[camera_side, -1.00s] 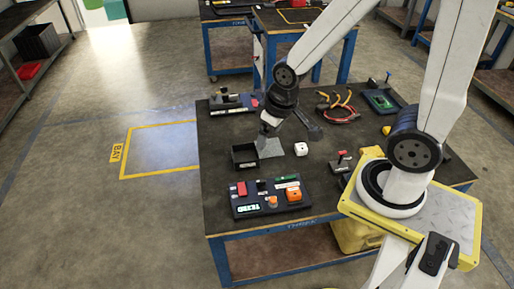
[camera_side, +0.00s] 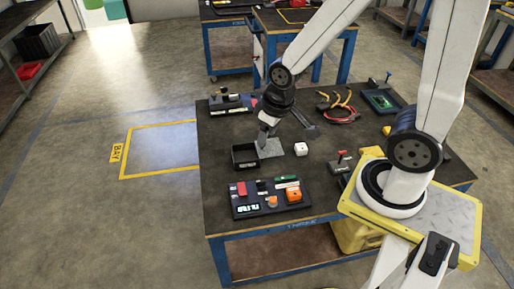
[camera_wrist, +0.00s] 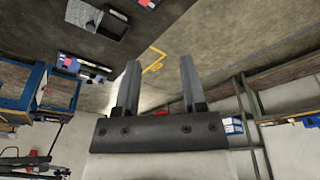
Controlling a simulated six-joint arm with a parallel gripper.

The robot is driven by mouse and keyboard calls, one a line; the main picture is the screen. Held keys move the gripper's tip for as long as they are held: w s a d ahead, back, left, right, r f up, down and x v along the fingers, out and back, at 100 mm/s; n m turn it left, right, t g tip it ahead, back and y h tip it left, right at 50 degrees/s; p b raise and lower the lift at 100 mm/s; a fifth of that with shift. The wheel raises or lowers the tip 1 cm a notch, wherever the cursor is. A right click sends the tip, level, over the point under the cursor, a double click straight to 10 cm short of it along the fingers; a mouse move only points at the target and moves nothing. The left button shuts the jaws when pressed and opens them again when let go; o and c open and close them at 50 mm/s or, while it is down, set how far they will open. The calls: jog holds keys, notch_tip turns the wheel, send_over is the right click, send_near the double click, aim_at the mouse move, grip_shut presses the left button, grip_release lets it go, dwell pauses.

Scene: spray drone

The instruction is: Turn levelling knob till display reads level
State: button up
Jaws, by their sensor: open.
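In the side view a dark panel (camera_side: 236,214) lies near the front of the bench. A small orange knob-like part (camera_side: 272,201) stands right of the display, and an orange block (camera_side: 293,195) is further right. Which part is the levelling knob is unclear. My gripper (camera_side: 263,148) is above the bench behind the panel, apart from it.
A black open bin (camera_side: 244,156) stands behind the panel, close to my gripper. The floor left of the bench is open.

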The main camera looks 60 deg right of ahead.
jog(key=n+g+h, duration=0.3)
jog(key=n+g, duration=0.3)
jog(key=n, duration=0.3)
send_over(260, 181)
jog(key=w+a, duration=0.2)
notch_tip(260, 181, down, 26)
jog(key=shift+f, duration=0.2)
jog(key=shift+f, duration=0.1)
jog(key=shift+x, duration=3.75)
jog(key=shift+w, duration=0.15)
grip_shut()
